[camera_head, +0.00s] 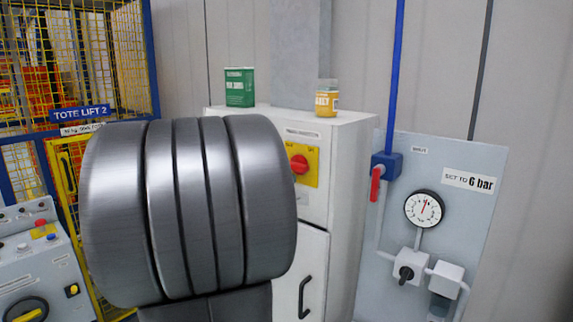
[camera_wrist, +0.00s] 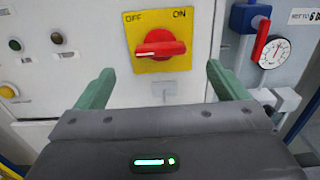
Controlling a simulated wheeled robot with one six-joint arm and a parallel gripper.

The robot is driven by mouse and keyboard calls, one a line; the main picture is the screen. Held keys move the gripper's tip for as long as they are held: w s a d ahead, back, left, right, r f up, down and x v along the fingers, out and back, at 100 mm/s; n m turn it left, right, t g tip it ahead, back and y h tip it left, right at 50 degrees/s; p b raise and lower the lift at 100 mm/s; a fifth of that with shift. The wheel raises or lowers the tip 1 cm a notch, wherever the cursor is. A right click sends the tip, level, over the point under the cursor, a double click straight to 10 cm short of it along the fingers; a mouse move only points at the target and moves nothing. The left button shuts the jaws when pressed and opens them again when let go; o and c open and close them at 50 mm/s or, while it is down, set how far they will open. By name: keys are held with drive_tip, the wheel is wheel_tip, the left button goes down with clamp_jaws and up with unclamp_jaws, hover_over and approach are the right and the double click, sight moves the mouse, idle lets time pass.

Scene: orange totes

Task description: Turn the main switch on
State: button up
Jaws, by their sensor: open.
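The main switch is a red rotary knob (camera_wrist: 160,48) on a yellow plate (camera_wrist: 182,64) marked OFF at upper left and ON at upper right. Its handle lies roughly level, with a pale mark at its left end, on the OFF side. In the head view the knob (camera_head: 299,164) shows on the white cabinet's front, partly beside my grey arm. My gripper (camera_wrist: 160,68) is open, with its two green fingers apart on either side below the plate. It looks empty and apart from the knob. The head view does not show the gripper.
The white cabinet (camera_head: 345,150) carries a green tin (camera_head: 240,87) and a yellow jar (camera_head: 327,100) on top. Right of it is a panel with a red-handled valve (camera_head: 376,183) and a gauge (camera_head: 424,208). A control console (camera_head: 40,262) stands at left.

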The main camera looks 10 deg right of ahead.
drive_tip(key=p+x, duration=0.1)
drive_tip(key=x, duration=0.7)
drive_tip(key=shift+p, duration=0.35)
drive_tip(key=c, duration=1)
